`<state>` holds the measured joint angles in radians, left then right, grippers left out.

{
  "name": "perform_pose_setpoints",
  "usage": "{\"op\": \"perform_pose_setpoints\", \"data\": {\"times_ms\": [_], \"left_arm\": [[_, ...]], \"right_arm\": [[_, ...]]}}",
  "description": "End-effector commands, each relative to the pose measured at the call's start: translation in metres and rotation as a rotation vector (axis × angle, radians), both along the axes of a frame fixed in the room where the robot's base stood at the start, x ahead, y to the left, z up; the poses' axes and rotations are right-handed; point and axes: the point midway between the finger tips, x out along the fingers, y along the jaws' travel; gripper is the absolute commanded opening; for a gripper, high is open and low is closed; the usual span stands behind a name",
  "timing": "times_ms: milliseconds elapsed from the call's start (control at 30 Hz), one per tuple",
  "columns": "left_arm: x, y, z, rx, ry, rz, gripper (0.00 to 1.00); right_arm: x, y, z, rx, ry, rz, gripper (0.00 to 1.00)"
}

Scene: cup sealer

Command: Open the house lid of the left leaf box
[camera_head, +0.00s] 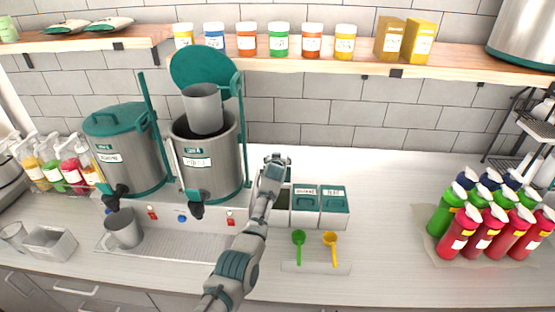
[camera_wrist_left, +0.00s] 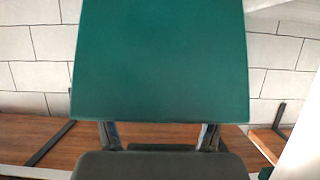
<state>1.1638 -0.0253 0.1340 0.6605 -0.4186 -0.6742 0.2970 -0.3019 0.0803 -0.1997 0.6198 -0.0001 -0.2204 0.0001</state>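Three small leaf boxes stand in a row on the counter in the head view. The middle leaf box (camera_head: 305,200) and the right leaf box (camera_head: 334,202) have green lids that look closed. The left leaf box (camera_head: 283,217) is partly hidden by my left arm, and its visible top looks dark and open. My left gripper (camera_head: 274,162) is above and behind this box, at its left side. A large green panel (camera_wrist_left: 160,60), probably the lid, fills the middle of the left wrist view, directly before the gripper. It hides the fingertips, so their grip is unclear. My right gripper is not in view.
Two steel tea barrels (camera_head: 209,165) stand left of my arm, the nearer one with its green lid raised and a grey jug (camera_head: 203,108) at its opening. Green and yellow scoops (camera_head: 330,241) lie in front of the boxes. Red and green bottles (camera_head: 483,232) stand far right. Counter between is clear.

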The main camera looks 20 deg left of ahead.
Motion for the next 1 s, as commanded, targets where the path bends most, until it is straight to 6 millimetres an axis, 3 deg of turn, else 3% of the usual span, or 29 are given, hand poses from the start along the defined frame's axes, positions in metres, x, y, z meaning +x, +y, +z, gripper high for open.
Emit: {"op": "perform_pose_setpoints", "data": {"times_ms": [33,567,1000], "left_arm": [[-0.002,-0.002,-0.012,-0.004,0.019,-0.001,0.83],[-0.009,-0.003,-0.001,-0.001,0.005,0.0,0.83],[-0.069,-0.018,0.025,-0.003,0.003,0.0,0.83]], "right_arm": [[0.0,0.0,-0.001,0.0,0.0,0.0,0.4],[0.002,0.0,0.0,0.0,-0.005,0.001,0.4],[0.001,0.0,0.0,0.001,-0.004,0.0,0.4]]}}
